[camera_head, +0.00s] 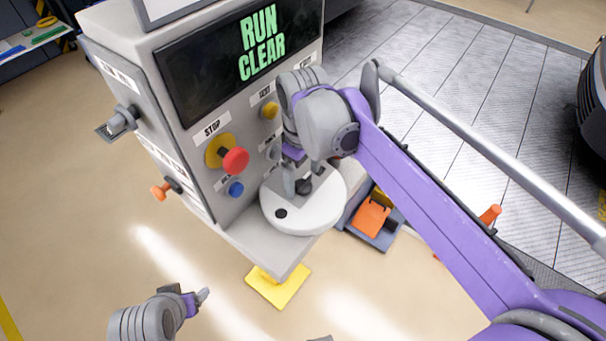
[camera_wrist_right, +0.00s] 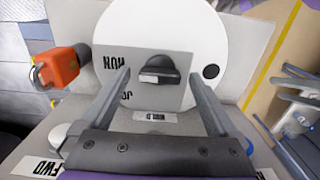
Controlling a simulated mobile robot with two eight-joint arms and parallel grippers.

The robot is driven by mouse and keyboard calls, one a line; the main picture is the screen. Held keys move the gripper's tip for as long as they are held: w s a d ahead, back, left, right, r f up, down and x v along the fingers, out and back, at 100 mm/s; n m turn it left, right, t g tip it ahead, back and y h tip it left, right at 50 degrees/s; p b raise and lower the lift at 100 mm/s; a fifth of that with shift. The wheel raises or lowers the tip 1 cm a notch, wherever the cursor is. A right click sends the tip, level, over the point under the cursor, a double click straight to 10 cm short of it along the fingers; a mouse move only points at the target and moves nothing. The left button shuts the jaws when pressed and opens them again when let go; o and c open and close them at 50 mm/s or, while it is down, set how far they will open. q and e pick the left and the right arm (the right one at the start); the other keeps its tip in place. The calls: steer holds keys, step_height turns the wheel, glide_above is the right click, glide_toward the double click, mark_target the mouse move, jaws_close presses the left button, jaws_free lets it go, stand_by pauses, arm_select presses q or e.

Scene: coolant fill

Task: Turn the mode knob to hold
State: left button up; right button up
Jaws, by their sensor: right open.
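The mode knob, a black knob (camera_wrist_right: 158,70), sits on a grey plate in front of a white disc (camera_wrist_right: 205,30) in the right wrist view. Labels that look like RUN and JOG lie to its left. The knob also shows, partly hidden, in the head view (camera_head: 304,187). My right gripper (camera_wrist_right: 162,75) is open, one finger on each side of the knob; I cannot tell whether either finger touches it. In the head view my right gripper (camera_head: 300,178) reaches down over the white disc. My left gripper (camera_head: 200,298) is low at the left, away from the panel.
The grey cabinet's screen (camera_head: 245,60) reads RUN CLEAR. A red STOP button (camera_head: 236,160), a blue button (camera_head: 236,189) and a yellow button (camera_head: 270,110) stand out near my right arm. Open floor lies in front.

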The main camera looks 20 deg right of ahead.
jaws_close()
stand_by(0.5)
